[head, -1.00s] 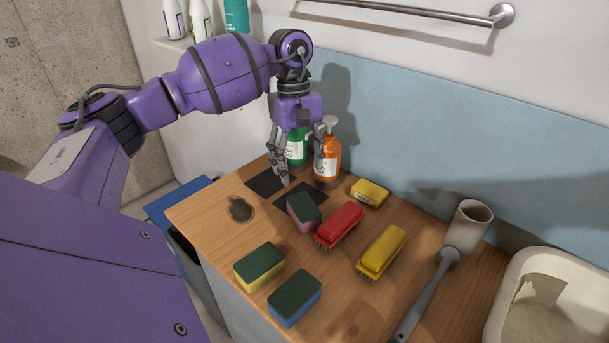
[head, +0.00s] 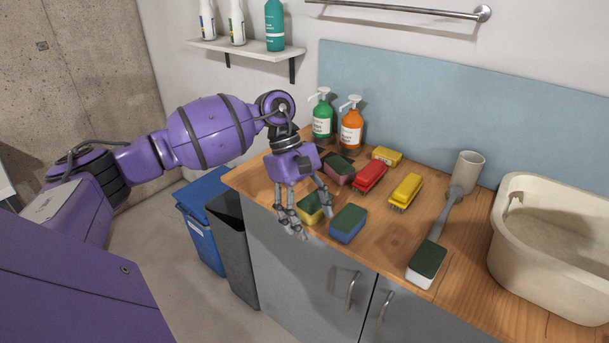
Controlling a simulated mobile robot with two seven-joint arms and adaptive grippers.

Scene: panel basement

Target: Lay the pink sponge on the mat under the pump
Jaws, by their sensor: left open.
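The pink sponge (head: 341,176), with a dark green top, lies on the wooden counter left of the red brush. It is close in front of the orange pump bottle (head: 352,132); a green pump bottle (head: 322,120) stands beside that. The dark mats near the bottles are largely hidden behind my arm and the sponge, so I cannot tell whether the sponge touches one. My left gripper (head: 315,222) is open and empty. Its fingers point down around the yellow sponge (head: 311,209) near the counter's front edge, apart from the pink sponge. My right gripper is out of view.
A blue sponge (head: 348,226), red brush (head: 370,177), yellow brush (head: 406,189) and small yellow block (head: 387,156) crowd the counter (head: 390,238). A long-handled scrubber (head: 428,262), a pale cup (head: 466,170) and a cream basin (head: 550,275) are to the right. Bins stand below left.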

